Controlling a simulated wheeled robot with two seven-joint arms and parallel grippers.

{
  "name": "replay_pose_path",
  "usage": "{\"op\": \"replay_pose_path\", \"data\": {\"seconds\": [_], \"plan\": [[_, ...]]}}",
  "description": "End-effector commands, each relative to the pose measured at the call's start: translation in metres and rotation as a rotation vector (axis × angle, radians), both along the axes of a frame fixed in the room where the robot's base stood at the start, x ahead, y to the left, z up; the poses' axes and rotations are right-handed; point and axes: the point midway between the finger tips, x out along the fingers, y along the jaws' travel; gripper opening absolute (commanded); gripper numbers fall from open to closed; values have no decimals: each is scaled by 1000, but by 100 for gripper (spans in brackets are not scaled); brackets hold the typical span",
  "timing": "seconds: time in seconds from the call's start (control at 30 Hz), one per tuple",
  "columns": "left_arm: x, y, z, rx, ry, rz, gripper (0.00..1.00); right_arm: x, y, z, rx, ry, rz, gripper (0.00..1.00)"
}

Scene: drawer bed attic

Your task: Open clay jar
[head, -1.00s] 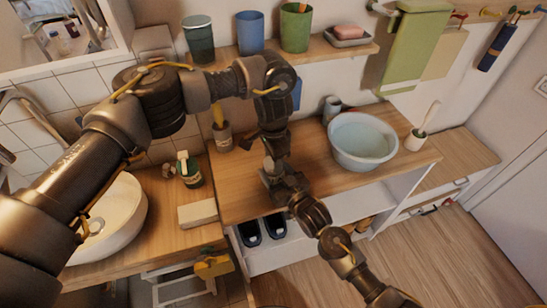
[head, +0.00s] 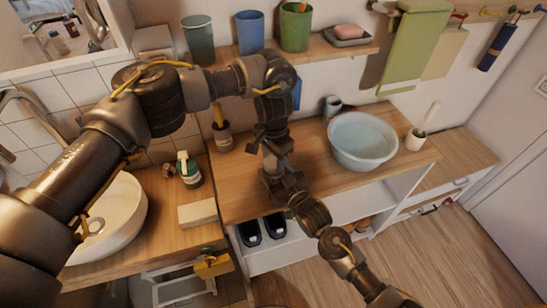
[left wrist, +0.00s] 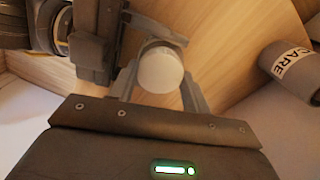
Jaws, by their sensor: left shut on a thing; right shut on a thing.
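A pale, round-topped piece (left wrist: 160,70), which I take to be the clay jar or its lid, sits between the fingers of my left gripper (head: 272,166) in the left wrist view. The left gripper is shut on it. My right gripper (head: 284,186) comes up from below and meets the left one over the wooden counter. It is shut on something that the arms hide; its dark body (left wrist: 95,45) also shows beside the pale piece. In the head view the jar is hidden between the grippers, so I cannot tell whether lid and body are apart.
A water-filled basin (head: 362,139) stands right on the counter (head: 235,195), with a grey cup (head: 332,106) behind it. A brush holder (head: 223,138) stands left of the grippers. A green bottle (head: 189,172) and white sink (head: 120,215) are farther left. A shelf with cups runs above.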

Motion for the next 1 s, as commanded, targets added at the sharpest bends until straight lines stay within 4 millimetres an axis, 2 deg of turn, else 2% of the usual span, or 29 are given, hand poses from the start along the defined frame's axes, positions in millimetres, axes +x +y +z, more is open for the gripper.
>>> {"op": "replay_pose_path", "data": {"seconds": [0.03,0.5,0.87,1.0], "plan": [[0,-1,2,-1,0,-2,20,0,-1,-5,-6,9,-2,0],[0,0,18,0,-1,-1,20,0,-1,-4,-6,8,-1,0],[0,0,20,0,-1,0,20,0,-1,-4,-6,7,-1,0],[1,0,30,0,-3,-1,20,0,-1,-4,-6,7,-1,0]]}}
